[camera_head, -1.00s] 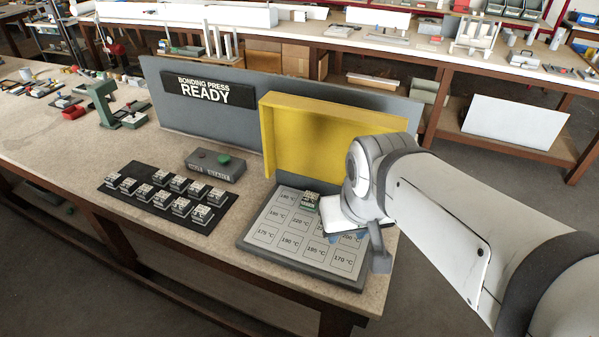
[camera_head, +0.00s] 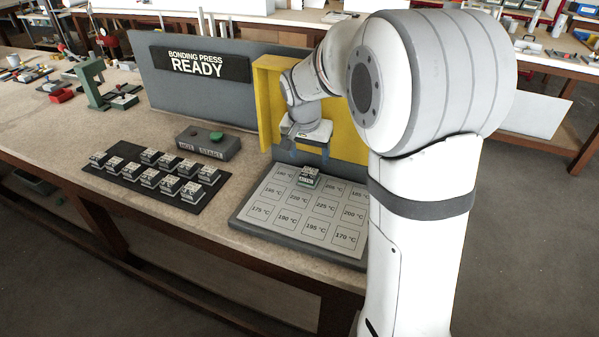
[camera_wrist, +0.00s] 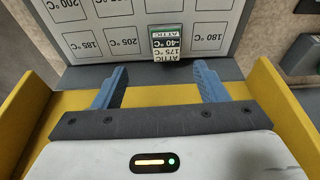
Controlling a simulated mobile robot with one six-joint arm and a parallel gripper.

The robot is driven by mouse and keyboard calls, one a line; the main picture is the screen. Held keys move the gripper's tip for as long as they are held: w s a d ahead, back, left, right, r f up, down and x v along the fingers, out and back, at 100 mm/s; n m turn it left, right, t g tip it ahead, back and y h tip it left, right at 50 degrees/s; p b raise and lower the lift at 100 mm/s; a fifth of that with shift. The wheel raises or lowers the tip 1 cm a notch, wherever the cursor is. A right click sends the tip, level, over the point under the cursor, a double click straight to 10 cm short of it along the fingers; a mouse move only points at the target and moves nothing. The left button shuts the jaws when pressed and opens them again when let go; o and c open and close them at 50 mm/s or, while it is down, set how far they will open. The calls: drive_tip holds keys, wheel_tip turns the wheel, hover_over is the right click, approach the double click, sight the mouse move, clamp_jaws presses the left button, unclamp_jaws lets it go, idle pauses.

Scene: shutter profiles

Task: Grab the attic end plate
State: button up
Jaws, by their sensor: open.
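The attic end plate (camera_head: 309,177) is a small block with a green and white label. It sits on the grey board of temperature squares (camera_head: 279,239), near the board's back edge. My gripper (camera_head: 309,154) is above and behind the plate in the head view. In the wrist view my gripper's two blue fingers (camera_wrist: 160,85) are spread apart with nothing between them. The plate lies beyond the fingertips, roughly in line with the gap.
A yellow guard (camera_head: 268,95) stands behind the board and flanks my gripper. A black tray (camera_head: 143,192) of several similar blocks lies to the left. A button box (camera_head: 208,145) stands behind the tray. The "READY" sign (camera_head: 200,64) is on a grey panel.

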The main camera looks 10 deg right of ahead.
sight(309, 172)
drive_tip(key=x, duration=0.4)
drive_tip(key=w+p+x, duration=0.1)
drive_tip(key=x, duration=0.4)
drive_tip(key=shift+w+a, duration=0.15)
drive_tip(key=shift+w, duration=0.1)
drive_tip(key=shift+c, duration=0.6)
drive_tip(key=c, duration=1)
